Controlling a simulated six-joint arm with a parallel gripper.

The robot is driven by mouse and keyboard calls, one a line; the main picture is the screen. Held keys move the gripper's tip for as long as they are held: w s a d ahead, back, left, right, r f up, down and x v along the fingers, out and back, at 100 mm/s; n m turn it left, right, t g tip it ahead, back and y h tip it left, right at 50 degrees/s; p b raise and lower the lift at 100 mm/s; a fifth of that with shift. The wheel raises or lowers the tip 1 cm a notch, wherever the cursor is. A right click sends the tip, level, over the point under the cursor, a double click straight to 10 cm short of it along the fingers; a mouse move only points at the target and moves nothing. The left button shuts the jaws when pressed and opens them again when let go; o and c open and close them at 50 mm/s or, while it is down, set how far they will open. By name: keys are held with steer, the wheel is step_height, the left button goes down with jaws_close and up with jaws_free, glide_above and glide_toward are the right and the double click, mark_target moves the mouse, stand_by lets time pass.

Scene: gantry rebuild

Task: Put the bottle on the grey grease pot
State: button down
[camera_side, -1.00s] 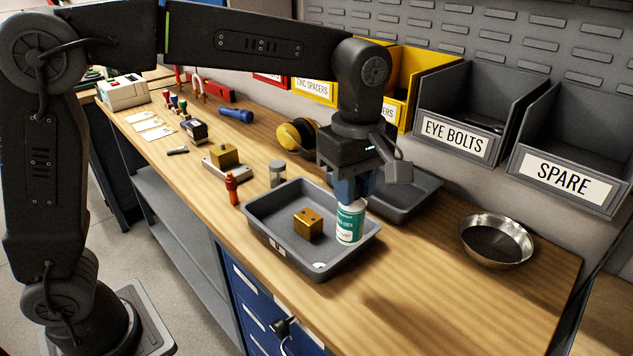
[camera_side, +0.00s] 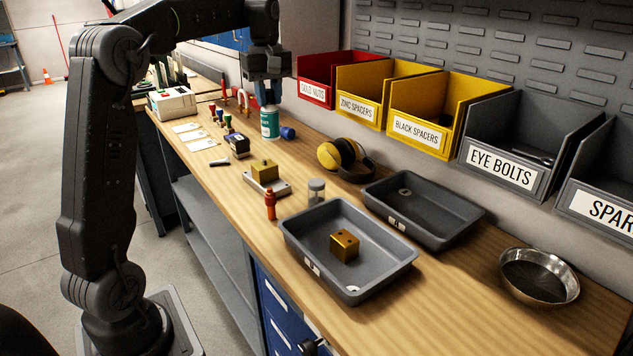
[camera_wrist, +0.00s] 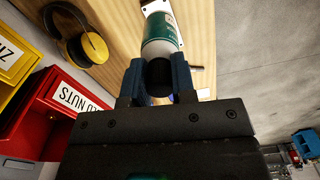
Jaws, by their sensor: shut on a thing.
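The bottle, white with a green label (camera_side: 270,123), hangs upright below my gripper (camera_side: 268,97) over the far part of the bench. The wrist view also shows the bottle (camera_wrist: 161,38), with the blue fingers of my gripper (camera_wrist: 159,78) shut on its dark cap. I cannot tell how high its base is above the bench. The small grey pot with a pale lid, which looks like the grey grease pot (camera_side: 316,191), stands on the bench nearer the camera, behind the grey tray. Nothing is on top of it. It is not seen in the wrist view.
A blue flashlight (camera_side: 288,133) lies beside the bottle. Two grey trays (camera_side: 375,280) (camera_side: 440,222) lie nearby. Wall bins (camera_side: 362,108) line the back.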

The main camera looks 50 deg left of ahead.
steer(key=shift+s+a, duration=0.15)
steer(key=shift+a, duration=0.2)
steer(key=w+d+f, duration=0.7)
steer(key=w+f, duration=0.1)
steer(key=f, duration=0.2)
steer(key=shift+d+f, duration=0.4)
steer(key=shift+f, duration=0.1)
steer(key=c, duration=0.9)
jaws_free()
steer(key=shift+c, duration=0.2)
